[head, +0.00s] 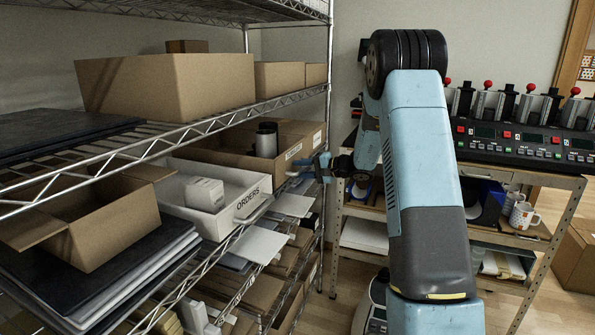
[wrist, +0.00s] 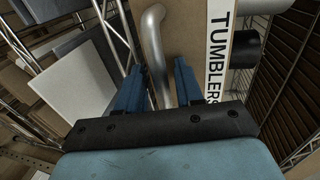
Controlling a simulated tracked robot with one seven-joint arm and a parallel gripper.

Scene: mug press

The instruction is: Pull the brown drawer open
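The brown drawer (head: 232,158) is a cardboard-coloured bin on the middle shelf, holding dark tumblers. In the wrist view its front (wrist: 190,30) carries a white "TUMBLERS" label (wrist: 218,45) and a curved metal handle (wrist: 153,40). My gripper (head: 308,172) is at the drawer's front. In the wrist view the blue fingers of my gripper (wrist: 160,68) stand one on each side of the handle. They look parted, with a narrow gap visible at the right finger. The drawer's lower front is partly hidden by my gripper.
A white "ORDERS" drawer (head: 220,217) sits beside it on the left, with a white box (head: 205,194) inside. Wire shelving (head: 328,100) surrounds the drawers. A bench with mug presses (head: 530,142) and mugs (head: 523,214) stands at the right.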

